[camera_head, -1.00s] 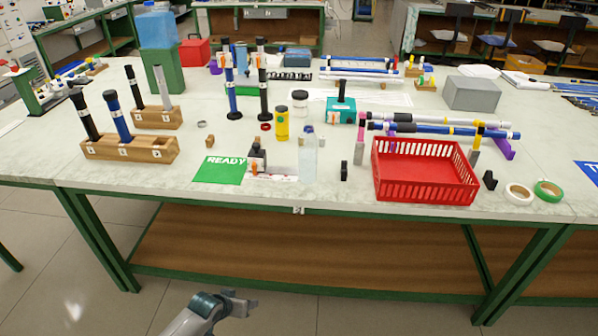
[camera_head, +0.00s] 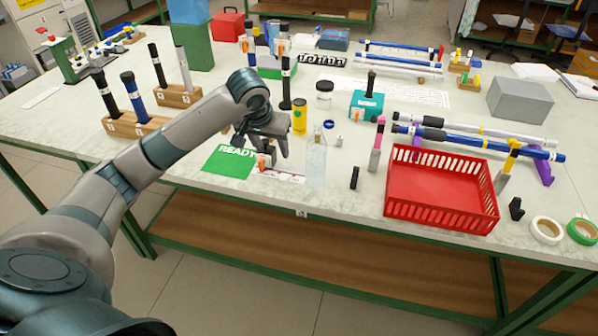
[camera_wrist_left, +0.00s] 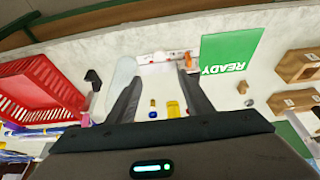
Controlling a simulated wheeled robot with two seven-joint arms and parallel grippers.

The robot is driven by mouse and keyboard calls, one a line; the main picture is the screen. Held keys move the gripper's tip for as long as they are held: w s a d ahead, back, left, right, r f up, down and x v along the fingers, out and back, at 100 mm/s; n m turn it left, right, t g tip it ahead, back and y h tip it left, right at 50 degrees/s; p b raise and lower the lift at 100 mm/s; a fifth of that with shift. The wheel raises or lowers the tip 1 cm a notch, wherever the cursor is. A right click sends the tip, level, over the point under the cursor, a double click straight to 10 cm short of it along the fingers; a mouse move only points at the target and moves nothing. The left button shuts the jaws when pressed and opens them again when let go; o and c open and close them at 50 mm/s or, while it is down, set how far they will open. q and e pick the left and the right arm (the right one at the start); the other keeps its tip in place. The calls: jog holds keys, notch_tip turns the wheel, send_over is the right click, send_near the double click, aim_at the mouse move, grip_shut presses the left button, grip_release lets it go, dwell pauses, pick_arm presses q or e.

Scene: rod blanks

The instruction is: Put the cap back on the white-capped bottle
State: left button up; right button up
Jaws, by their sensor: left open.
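The clear bottle (camera_head: 316,163) stands upright on the table, right of the green READY mat; I cannot make out a white cap on it. It also shows in the wrist view (camera_wrist_left: 122,72), just beyond one finger. A small pale piece (camera_head: 338,141) lies behind the bottle to the right; I cannot tell whether it is the cap. My left gripper (camera_head: 262,150) is open above the mat's right edge, left of the bottle. In the wrist view its fingers (camera_wrist_left: 160,85) point toward the white strip, with nothing clearly held. My right gripper is not in view.
The READY mat (camera_head: 229,162) lies left. A yellow bottle (camera_head: 300,116) and a blue ring (camera_head: 328,124) are behind the clear bottle. A black block (camera_head: 354,178) and a red basket (camera_head: 440,212) are right. Wooden rod holders (camera_head: 130,125) stand left.

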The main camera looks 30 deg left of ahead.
pick_arm(q)
jog(key=shift+s+a+r, duration=0.1)
jog(key=shift+a+r, duration=0.05)
jog(key=shift+r, duration=0.6)
jog(key=p, duration=0.3)
send_over(283, 179)
jog(key=s, duration=0.1)
jog(key=f, duration=1.1)
jog(key=shift+s+a+f, duration=0.2)
jog(key=shift+a+f, duration=0.05)
